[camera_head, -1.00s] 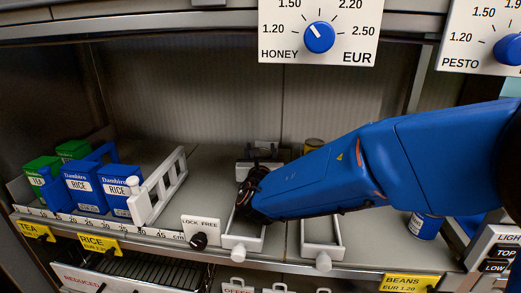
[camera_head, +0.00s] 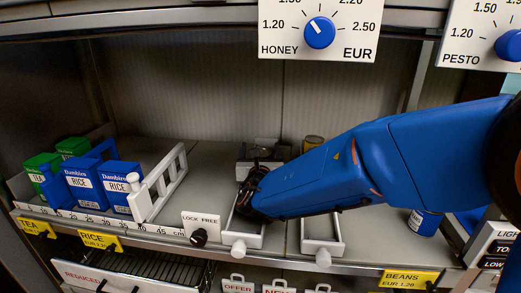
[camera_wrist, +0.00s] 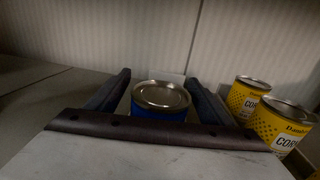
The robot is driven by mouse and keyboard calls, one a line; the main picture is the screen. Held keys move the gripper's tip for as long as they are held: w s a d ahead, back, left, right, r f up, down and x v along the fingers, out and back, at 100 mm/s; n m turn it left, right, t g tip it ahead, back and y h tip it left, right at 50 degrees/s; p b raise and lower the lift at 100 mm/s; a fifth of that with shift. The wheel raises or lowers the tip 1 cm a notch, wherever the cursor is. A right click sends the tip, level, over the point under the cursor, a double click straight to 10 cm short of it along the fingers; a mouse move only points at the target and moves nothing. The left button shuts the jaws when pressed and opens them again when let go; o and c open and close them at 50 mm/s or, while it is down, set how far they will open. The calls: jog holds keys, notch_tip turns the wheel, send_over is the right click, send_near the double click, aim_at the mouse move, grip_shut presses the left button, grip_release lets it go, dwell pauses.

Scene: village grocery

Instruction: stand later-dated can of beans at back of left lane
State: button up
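My gripper (camera_head: 255,182) reaches into the left lane (camera_head: 243,236), a white-railed channel on the shelf. In the wrist view, a blue can with a silver lid (camera_wrist: 161,97) stands upright between the fingers of my gripper (camera_wrist: 158,90). The fingers look spread, with a narrow gap on each side of the can. The palm edge hides the can's lower part, and no date is readable. The arm hides this can in the head view. Another blue can (camera_head: 424,223) stands at the right, partly behind my arm. The right lane (camera_head: 321,246) is partly covered by my arm.
Yellow corn cans (camera_wrist: 284,122) stand close to the right of my gripper. A white divider (camera_head: 160,190), blue rice boxes (camera_head: 84,187) and green tea boxes (camera_head: 43,168) are at the left. A black lock knob (camera_head: 198,237) sits at the front edge.

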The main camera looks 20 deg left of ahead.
notch_tip(320, 180, up, 10)
dwell(0.8)
